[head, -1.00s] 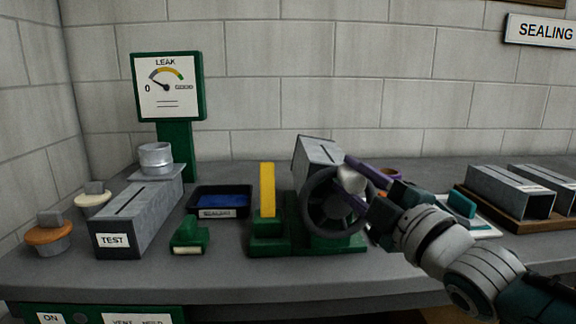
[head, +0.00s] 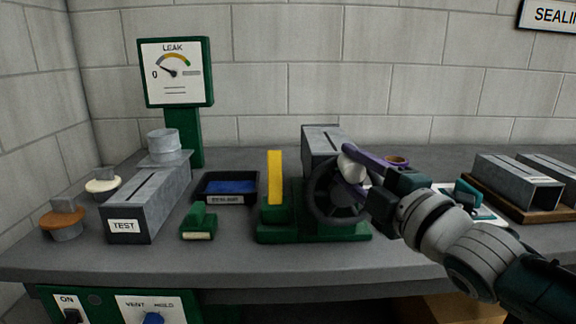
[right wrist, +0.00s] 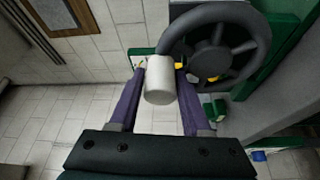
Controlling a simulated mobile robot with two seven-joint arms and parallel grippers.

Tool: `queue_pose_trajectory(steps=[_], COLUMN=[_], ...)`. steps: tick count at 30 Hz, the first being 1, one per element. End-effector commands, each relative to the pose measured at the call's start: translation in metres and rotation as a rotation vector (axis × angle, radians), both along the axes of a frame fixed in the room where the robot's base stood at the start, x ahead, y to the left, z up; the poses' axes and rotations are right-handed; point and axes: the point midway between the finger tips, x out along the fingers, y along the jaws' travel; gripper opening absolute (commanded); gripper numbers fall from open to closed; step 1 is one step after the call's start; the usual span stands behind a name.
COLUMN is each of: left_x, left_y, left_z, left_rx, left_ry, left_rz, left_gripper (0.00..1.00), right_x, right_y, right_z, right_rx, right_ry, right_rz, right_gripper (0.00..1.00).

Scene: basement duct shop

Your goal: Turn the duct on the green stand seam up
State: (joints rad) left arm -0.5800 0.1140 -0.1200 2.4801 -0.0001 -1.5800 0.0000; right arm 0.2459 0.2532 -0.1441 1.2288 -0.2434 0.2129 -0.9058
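The grey duct (head: 321,143) sits on the green stand (head: 300,233), partly hidden behind the dark handwheel (head: 318,200). Its top face looks about level, and a dark seam line shows on that face. A white knob (head: 352,167) sticks out from the wheel's upper right. My right gripper (head: 358,166) has its purple fingers on either side of this knob. The right wrist view shows the knob (right wrist: 160,82) held between the fingers, with the wheel (right wrist: 215,50) beyond. A yellow upright (head: 274,178) stands on the stand's left side. My left gripper is not in view.
Left of the stand are a green block (head: 199,223), a sealant tray (head: 226,202), the TEST duct (head: 124,226) and a leak gauge (head: 176,73). Ducts lie on a wooden board (head: 508,202) at right. The bench front (head: 230,262) is clear.

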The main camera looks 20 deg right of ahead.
Motion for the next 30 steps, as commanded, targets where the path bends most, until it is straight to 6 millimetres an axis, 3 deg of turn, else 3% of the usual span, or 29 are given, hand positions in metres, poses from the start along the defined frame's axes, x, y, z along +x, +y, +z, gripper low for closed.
queue_pose_trajectory(steps=[11, 24, 30], left_x=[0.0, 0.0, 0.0], left_y=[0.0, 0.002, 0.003], left_z=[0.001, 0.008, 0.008], left_rx=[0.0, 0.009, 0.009], left_ry=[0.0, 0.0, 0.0], left_rz=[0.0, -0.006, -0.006], left_gripper=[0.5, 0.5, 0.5], right_x=[-0.005, -0.076, -0.095], right_y=[-0.001, -0.012, -0.015], right_z=[-0.001, -0.005, -0.006], right_rx=[0.001, 0.001, 0.001], right_ry=[0.001, 0.003, 0.001], right_rz=[-0.001, 0.0, 0.0], right_gripper=[0.54, 0.54, 0.54])
